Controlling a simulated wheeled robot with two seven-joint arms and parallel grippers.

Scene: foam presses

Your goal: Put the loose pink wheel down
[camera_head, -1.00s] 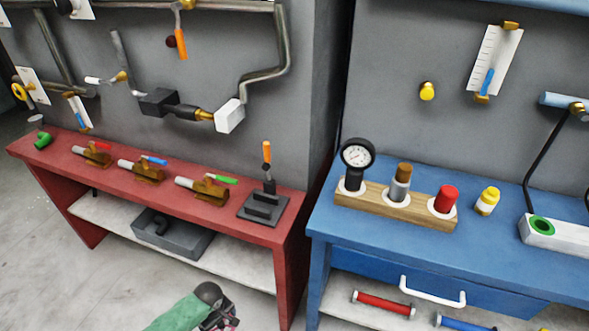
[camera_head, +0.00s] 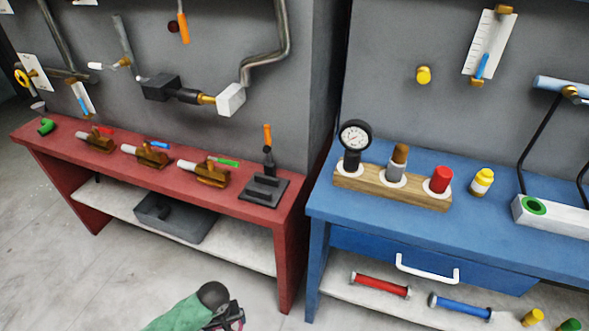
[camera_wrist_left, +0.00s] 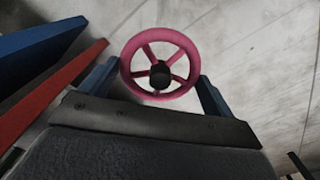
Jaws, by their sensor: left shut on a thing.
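The pink wheel (camera_wrist_left: 160,64) has a round rim, several spokes and a dark hub. In the left wrist view it sits between the two fingers of my left gripper (camera_wrist_left: 160,88), which is shut on it. In the head view only a small bit of pink wheel (camera_head: 238,322) shows at the bottom edge, beside my left gripper (camera_head: 226,317). The wheel is held in front of the benches, over the grey floor. Most of it is hidden or out of frame there. My right gripper is in neither view.
A red bench (camera_head: 225,203) with valves and a black stand (camera_head: 264,187) is at left. A blue bench (camera_head: 320,206) holds a wooden block (camera_head: 430,197) with a gauge, a yellow-capped jar (camera_head: 482,181) and a drawer. Its bench top has clear patches. Red and blue cylinders lie on its lower shelf.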

